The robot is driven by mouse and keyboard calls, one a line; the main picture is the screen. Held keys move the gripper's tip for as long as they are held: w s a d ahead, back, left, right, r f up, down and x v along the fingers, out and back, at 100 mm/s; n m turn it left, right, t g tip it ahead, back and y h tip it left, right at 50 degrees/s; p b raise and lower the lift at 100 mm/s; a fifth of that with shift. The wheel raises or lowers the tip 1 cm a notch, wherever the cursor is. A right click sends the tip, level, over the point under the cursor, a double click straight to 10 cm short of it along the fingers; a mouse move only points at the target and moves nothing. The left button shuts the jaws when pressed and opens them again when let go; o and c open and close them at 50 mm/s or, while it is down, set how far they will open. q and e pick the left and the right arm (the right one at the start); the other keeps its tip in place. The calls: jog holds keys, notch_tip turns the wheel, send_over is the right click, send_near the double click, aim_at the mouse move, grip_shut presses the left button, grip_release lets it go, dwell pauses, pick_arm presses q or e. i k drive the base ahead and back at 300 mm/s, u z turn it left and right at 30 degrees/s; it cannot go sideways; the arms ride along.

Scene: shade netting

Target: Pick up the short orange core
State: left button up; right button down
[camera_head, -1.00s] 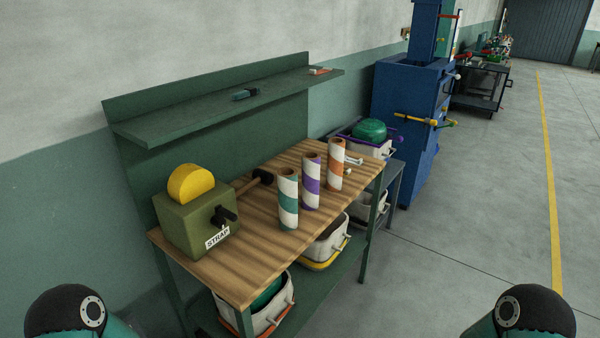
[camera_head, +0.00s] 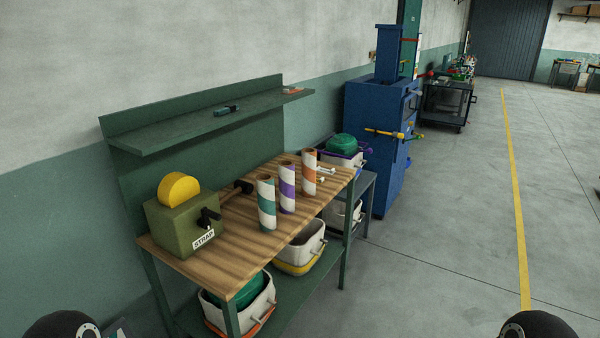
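The orange-and-white striped core (camera_head: 309,172) stands upright on the wooden bench top (camera_head: 222,262), the farthest right of three cores. A purple-and-white core (camera_head: 287,187) stands in the middle and a green-and-white core (camera_head: 266,203) at the left. They stand apart in a row. The orange one looks about as tall as the others; I cannot tell whether it is short. Rounded dark parts of my two arms show at the bottom left and bottom right corners. Neither gripper shows.
An olive box marked STRAP (camera_head: 186,228) with a yellow disc stands at the bench's left end. A green shelf (camera_head: 205,122) overhangs the back. White bins (camera_head: 302,248) sit below. A blue machine (camera_head: 380,140) stands beyond. The floor at right is clear.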

aim_at(309, 155)
jog(key=z, duration=0.05)
jog(key=i, duration=0.9)
jog(key=u, duration=0.2)
jog(key=k, duration=0.8)
jog(key=z, duration=0.35)
jog(key=i, duration=0.85)
jog(key=u, duration=1.25)
